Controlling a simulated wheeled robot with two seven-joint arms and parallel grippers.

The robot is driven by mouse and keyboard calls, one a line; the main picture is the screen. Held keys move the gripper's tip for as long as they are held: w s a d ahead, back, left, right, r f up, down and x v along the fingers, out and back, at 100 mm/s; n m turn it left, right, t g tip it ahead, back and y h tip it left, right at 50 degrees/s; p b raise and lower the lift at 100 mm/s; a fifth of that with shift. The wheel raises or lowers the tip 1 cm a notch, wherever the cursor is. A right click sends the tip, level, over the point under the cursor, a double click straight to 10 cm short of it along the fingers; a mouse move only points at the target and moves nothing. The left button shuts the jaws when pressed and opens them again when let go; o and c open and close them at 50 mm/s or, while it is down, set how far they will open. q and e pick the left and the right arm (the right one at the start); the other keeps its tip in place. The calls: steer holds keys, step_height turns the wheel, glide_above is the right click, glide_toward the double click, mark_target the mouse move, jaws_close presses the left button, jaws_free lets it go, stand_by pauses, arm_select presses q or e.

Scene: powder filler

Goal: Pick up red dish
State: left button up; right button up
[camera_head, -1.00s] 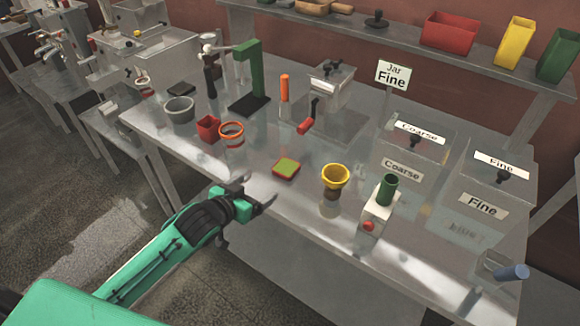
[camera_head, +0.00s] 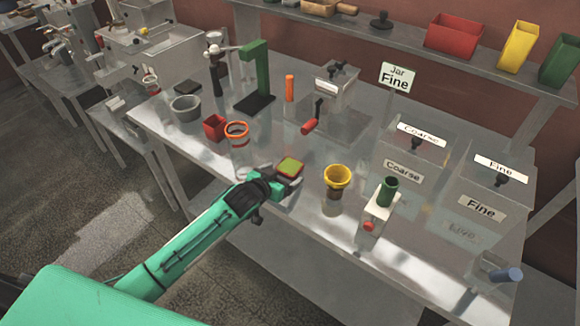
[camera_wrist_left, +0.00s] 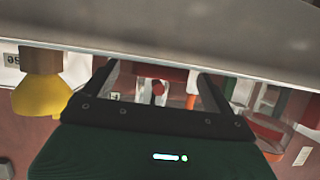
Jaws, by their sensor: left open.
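The red dish (camera_head: 290,168) is a small, low square with red sides and a yellow-green top, lying near the front edge of the metal table. My left gripper (camera_head: 282,179) is open at the dish's near side, with its fingers low and spread toward it. The gripper hides the dish's near lower edge. In the left wrist view, which looks upside down, a red strip, likely the dish (camera_wrist_left: 162,72), shows between the two spread fingers. I cannot tell whether the fingers touch it. My right gripper is not in view.
A yellow funnel (camera_head: 337,177) stands right of the dish, and a white block with a green tube (camera_head: 387,191) further right. An orange-rimmed jar (camera_head: 237,134) and a red cup (camera_head: 214,127) stand left. A red-handled crank (camera_head: 310,126) is behind. The table edge (camera_head: 330,229) is close.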

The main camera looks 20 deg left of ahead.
arm_select(q)
steer(key=shift+w+d+f, duration=0.1)
steer(key=shift+w+f, duration=0.15)
steer(key=shift+w, duration=0.2)
steer(key=c, duration=1.1)
